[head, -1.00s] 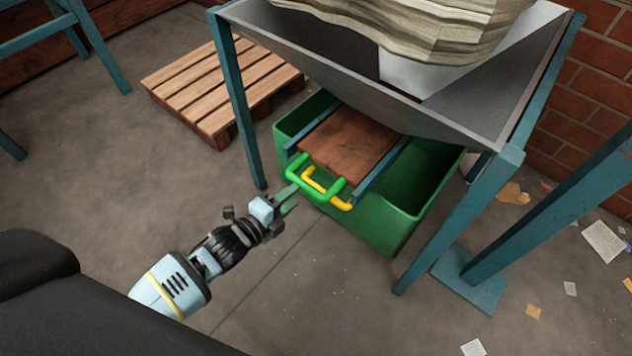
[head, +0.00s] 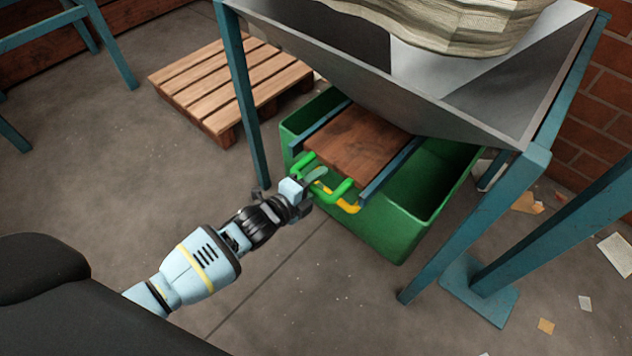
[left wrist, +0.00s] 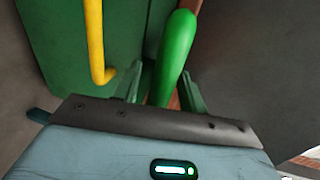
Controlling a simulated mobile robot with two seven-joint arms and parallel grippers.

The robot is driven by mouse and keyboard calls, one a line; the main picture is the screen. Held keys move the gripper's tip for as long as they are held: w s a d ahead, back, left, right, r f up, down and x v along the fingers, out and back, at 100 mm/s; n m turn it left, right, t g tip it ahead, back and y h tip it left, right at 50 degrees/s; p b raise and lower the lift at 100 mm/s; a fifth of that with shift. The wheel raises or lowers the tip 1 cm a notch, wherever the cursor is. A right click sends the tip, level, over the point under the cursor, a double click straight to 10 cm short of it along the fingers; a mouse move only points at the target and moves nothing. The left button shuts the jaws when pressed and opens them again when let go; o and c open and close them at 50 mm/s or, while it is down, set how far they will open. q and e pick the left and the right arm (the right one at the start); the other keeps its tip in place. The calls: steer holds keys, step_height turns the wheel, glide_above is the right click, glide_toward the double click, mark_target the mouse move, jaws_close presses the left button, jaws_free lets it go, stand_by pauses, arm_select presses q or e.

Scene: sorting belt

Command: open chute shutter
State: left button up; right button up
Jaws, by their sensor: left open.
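The chute shutter is a brown wooden board (head: 358,140) between two blue rails under the grey metal hopper (head: 460,105). A green handle (head: 342,190) is fixed at its front edge. My left gripper (head: 316,178) is at the left part of this handle, open. In the left wrist view the green handle (left wrist: 177,55) runs between the two green fingertips, which stand apart on either side of it. Whether they touch it I cannot tell. My right gripper is not in view.
A green bin (head: 400,235) stands under the shutter, with a yellow handle (head: 348,206) just below the green one; it also shows in the left wrist view (left wrist: 94,40). Blue frame legs (head: 245,110) stand close by. A wooden pallet (head: 215,85) lies behind left. Floor at left is clear.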

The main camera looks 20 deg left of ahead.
arm_select(q)
steer(key=c, duration=0.8)
jaws_close()
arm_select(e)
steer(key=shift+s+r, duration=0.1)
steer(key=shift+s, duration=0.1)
